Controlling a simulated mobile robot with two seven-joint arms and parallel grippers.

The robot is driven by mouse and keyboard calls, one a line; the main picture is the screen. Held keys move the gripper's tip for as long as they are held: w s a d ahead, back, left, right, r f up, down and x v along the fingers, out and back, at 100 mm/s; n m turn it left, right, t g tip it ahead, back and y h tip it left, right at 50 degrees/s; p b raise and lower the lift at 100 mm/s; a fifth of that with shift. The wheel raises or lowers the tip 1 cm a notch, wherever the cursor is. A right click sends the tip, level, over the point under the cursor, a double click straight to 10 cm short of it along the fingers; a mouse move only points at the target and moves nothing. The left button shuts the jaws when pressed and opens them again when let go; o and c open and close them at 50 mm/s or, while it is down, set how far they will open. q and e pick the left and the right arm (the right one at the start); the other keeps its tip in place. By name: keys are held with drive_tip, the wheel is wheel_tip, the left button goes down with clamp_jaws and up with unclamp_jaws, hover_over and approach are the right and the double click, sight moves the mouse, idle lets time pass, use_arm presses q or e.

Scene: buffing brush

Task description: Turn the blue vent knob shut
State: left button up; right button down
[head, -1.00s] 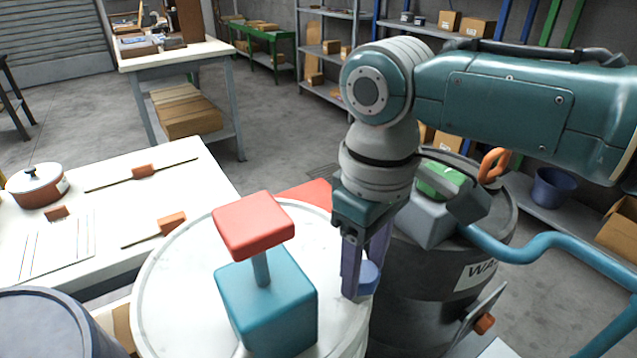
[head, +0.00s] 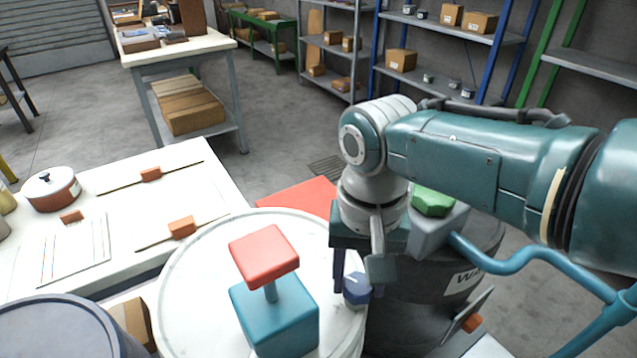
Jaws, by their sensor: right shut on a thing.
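The blue vent knob (head: 356,290) is a small blue piece at the right edge of the white drum's lid (head: 195,265). My right gripper (head: 361,277) points down with its fingers on either side of the knob and is shut on it. The fingers and wrist hide the knob's upper part. My left gripper is not in view.
A red-topped teal block (head: 275,318) stands on the lid, left of my right gripper. A dark drum (head: 408,325) with a green knob (head: 432,202) is at the right, beside a blue pipe (head: 520,254). A white table (head: 120,215) stands at the left.

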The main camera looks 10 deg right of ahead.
sight(359, 284)
drive_tip(key=m, duration=0.4)
drive_tip(key=shift+m+p, duration=0.3)
drive_tip(key=shift+m, duration=0.1)
idle(0.4)
drive_tip(key=shift+c, duration=1.5)
unclamp_jaws()
wheel_tip(359, 284, up, 8)
drive_tip(key=p, duration=0.5)
drive_tip(key=shift+r+p, duration=0.25)
drive_tip(key=shift+p, duration=0.1)
drive_tip(key=shift+r, duration=0.75)
